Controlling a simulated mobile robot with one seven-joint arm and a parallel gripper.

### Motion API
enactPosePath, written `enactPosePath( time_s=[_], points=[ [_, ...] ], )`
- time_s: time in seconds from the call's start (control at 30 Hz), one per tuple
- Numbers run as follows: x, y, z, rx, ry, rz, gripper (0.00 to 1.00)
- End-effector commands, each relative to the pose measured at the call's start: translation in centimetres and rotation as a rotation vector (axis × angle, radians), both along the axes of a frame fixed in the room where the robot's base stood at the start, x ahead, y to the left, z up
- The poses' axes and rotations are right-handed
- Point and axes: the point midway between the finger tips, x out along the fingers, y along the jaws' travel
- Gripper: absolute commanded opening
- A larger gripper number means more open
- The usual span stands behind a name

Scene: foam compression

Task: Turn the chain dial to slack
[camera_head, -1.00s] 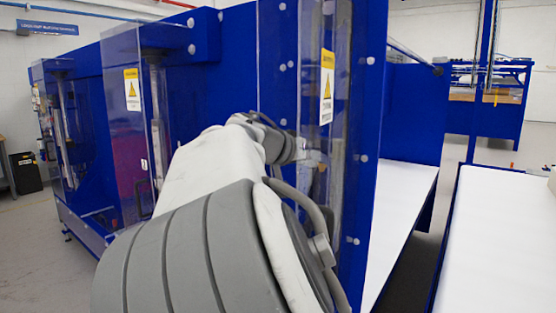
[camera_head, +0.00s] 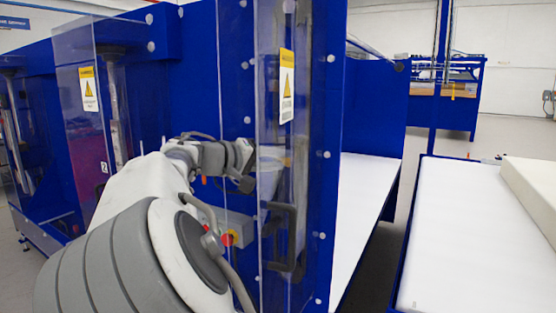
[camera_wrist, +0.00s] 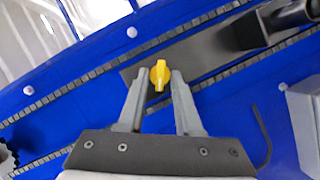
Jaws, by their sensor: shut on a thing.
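The chain dial (camera_wrist: 159,75) is a small yellow knob in the wrist view, set on a dark grey plate (camera_wrist: 195,52) on the blue machine. Its long shape stands nearly upright in that picture. My gripper (camera_wrist: 161,80) has one fingertip on each side of the knob and is shut on it. Two dark chains (camera_wrist: 62,95) run slantwise past the plate. In the head view my arm reaches to the machine beside a clear guard panel; the dial and fingertips cannot be made out there.
The clear guard panel (camera_head: 268,110) with a yellow warning label (camera_head: 286,87) and a black handle (camera_head: 281,235) stands close to my wrist. A grey box with a red button (camera_head: 228,239) is below my arm. White beds (camera_head: 365,195) lie to the right.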

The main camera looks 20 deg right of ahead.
Motion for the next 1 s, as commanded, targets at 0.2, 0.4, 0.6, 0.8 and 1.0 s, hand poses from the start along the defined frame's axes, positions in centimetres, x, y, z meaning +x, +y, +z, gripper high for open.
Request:
enactPosePath(
  time_s=[0.2, 0.4, 0.6, 0.8, 1.0],
  points=[
    [0.08, 0.03, 0.12, -0.022, 0.018, 0.003, 0.00],
    [0.08, 0.03, 0.13, -0.024, 0.020, 0.003, 0.00],
    [0.08, 0.03, 0.14, -0.024, 0.020, 0.003, 0.39],
    [0.05, 0.02, 0.07, -0.023, 0.020, 0.002, 0.42],
    [-0.26, 0.87, 0.19, -0.022, 0.020, 0.005, 0.42]
  ],
)
